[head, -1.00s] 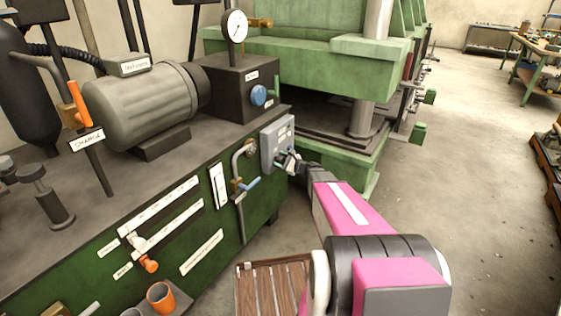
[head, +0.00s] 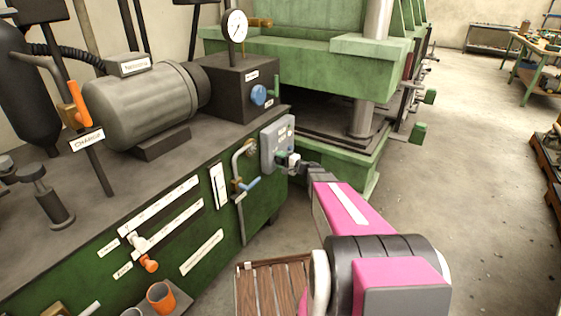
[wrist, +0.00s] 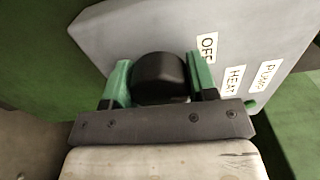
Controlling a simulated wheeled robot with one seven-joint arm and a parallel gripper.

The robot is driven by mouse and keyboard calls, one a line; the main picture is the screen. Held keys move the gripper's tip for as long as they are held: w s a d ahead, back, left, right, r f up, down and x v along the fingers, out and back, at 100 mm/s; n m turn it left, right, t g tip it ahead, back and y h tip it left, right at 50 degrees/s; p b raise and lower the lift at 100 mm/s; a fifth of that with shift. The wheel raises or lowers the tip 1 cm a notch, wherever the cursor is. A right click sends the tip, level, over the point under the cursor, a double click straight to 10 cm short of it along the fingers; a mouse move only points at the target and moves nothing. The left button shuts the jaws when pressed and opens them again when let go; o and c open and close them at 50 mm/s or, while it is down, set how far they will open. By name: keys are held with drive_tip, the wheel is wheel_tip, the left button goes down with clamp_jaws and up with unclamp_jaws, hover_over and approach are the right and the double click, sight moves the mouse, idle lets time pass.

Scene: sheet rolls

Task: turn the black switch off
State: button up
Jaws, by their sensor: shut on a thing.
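The black switch (wrist: 158,76) is a round dark knob on a grey switch box, seen close in the wrist view. My gripper (wrist: 160,78) has its two green fingers on either side of the knob and is shut on it. The grey switch box (wrist: 140,25) carries white labels reading OFF, HEAT and PUMP, with OFF nearest the knob. In the head view the box (head: 270,146) sits at the right end of the green machine cabinet, and my gripper (head: 281,161) is at its lower front. The knob's pointer, if any, is hidden.
A blue-handled valve (head: 248,185) and pipe are just left of the box. The green press (head: 300,65) stands behind. A wooden slatted platform (head: 270,290) lies on the floor below my arm.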

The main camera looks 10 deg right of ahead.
drive_tip(key=shift+n, duration=1.1)
drive_tip(key=o, duration=0.9)
drive_tip(key=v, duration=1.1)
drive_tip(key=shift+a, duration=0.1)
